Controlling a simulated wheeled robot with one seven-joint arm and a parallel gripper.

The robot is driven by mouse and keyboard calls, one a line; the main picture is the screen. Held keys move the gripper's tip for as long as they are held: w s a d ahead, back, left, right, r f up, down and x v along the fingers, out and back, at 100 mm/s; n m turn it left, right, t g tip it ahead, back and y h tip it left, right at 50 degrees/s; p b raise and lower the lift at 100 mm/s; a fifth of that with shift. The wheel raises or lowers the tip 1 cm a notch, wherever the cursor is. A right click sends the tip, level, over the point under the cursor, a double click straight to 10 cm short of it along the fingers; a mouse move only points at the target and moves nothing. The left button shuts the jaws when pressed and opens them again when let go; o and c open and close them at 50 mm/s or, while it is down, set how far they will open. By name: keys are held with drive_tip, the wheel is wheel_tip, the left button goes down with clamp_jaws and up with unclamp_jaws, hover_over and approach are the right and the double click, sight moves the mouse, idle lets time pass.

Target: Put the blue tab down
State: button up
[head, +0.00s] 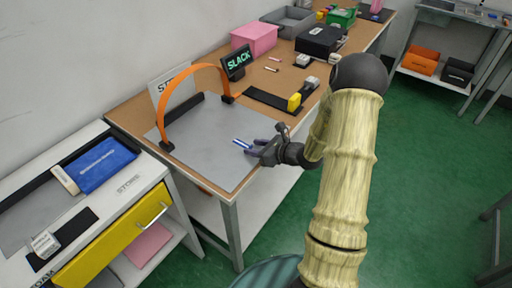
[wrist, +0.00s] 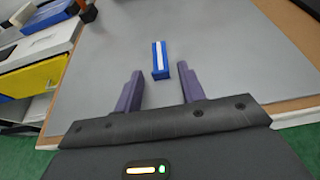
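A small blue block with a white stripe along its top, which looks like the blue tab (head: 241,144), is at the grey mat (head: 212,155). In the wrist view the tab (wrist: 160,58) points away from me, centred between my two purple fingers and mostly beyond their tips. I cannot tell whether it is fixed to the mat. My gripper (head: 255,147) is open over the right part of the mat. In the wrist view the gripper (wrist: 160,74) shows a gap on both sides of the tab, with nothing held.
An orange arch (head: 200,67) with black feet spans the mat's far left. A black SLACK sign (head: 238,62) stands behind. A large blue panel (head: 105,167) lies on the left cabinet above a yellow drawer (head: 110,240). A yellow-ended black fixture (head: 268,99) stands further right.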

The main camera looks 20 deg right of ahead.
drive_tip(key=shift+r, duration=0.2)
drive_tip(key=shift+s+d, duration=0.2)
drive_tip(key=shift+d, duration=0.1)
drive_tip(key=v, duration=1.1)
drive_tip(key=shift+s, duration=0.2)
drive_tip(key=shift+r, duration=0.15)
